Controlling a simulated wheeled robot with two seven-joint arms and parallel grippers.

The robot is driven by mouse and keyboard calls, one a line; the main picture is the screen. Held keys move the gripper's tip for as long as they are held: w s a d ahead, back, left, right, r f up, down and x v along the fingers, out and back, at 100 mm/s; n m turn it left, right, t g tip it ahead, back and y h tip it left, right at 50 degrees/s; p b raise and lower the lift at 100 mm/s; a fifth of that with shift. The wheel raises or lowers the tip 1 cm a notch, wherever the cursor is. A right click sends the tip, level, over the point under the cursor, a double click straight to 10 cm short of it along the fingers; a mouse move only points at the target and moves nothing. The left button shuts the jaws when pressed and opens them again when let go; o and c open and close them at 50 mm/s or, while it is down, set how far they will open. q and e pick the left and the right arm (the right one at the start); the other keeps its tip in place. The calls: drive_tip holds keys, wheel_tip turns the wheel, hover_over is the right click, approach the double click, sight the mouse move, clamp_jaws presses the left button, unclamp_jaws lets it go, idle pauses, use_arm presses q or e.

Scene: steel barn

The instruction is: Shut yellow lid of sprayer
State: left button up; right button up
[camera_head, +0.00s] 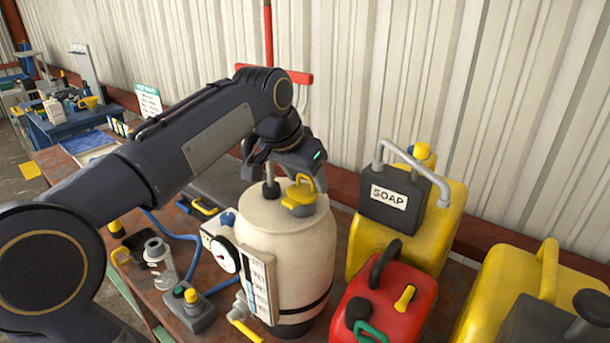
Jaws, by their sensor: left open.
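The sprayer (290,250) is a cream-white tank standing on the workbench, with a pressure gauge (224,254) and a label panel on its left side. Its yellow lid (300,194) is on top, toward the right; a part of it stands raised, but I cannot tell how far it is open. A dark rod with a grey upper part rises from the tank top left of the lid. My left gripper (280,172) is open just above the tank top, close behind the lid. Whether it touches the lid is unclear. My right gripper is not in view.
A yellow container with a black SOAP box (395,198) and a red can (385,300) stand right of the sprayer. Another yellow container (520,290) is at the far right. A clear bottle (160,265), a small button box (190,312) and a blue hose lie left. A corrugated wall is behind.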

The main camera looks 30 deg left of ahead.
sight(293, 197)
use_arm(q)
drive_tip(key=v, duration=0.7)
drive_tip(key=shift+a+r, duration=0.15)
drive_tip(key=shift+r, duration=0.1)
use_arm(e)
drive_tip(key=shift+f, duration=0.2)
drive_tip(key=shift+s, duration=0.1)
